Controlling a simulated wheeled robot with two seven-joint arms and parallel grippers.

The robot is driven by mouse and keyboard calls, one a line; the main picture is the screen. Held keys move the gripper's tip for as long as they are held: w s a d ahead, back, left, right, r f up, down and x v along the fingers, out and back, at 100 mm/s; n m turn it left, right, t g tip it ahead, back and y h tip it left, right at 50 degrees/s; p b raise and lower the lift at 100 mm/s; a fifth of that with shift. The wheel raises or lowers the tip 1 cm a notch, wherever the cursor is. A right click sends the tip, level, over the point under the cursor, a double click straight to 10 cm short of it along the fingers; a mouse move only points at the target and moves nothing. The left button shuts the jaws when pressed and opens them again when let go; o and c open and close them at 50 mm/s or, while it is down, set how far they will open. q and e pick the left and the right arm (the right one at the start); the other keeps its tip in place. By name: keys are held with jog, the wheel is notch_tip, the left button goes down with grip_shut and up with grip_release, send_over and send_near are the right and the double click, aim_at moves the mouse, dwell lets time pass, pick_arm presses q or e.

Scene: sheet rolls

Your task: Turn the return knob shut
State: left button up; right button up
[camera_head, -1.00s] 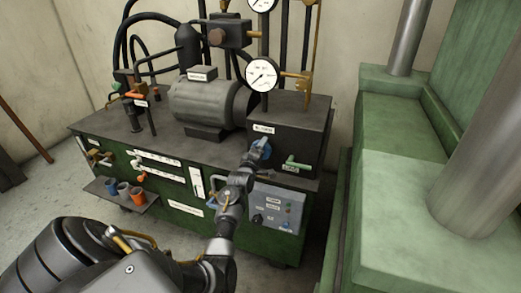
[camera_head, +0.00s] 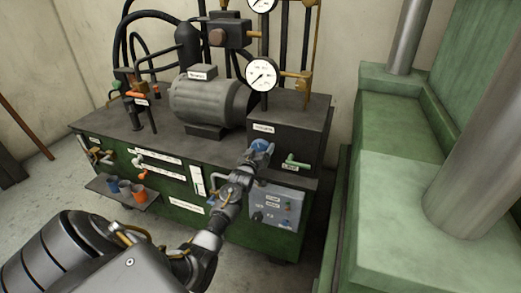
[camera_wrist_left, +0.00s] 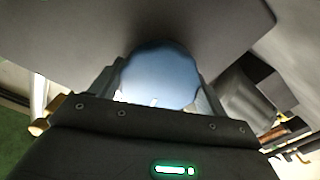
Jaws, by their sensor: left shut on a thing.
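The blue round knob (camera_head: 262,146) sits on the front of the dark block at the right end of the green power unit, below a small white label. My left gripper (camera_head: 254,157) reaches it from the front and is shut on it. In the left wrist view the blue knob (camera_wrist_left: 160,76) fills the space between the two fingers, with a small white mark near its lower edge. The label's text is too small to read. My right gripper is not in view.
A green lever handle (camera_head: 297,163) is just right of the knob. A grey control box (camera_head: 277,207) is below. Pressure gauges (camera_head: 262,74) and a grey motor (camera_head: 207,100) stand above. Cups (camera_head: 125,188) sit on a side shelf. A green press (camera_head: 400,200) stands on the right.

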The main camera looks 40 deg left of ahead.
pick_arm(q)
jog(key=shift+m, duration=1.5)
jog(key=o, duration=1)
jog(key=v, duration=1)
jog(key=shift+s+d+b, duration=0.2)
jog(key=shift+s+b, duration=0.1)
jog(key=shift+s, duration=0.05)
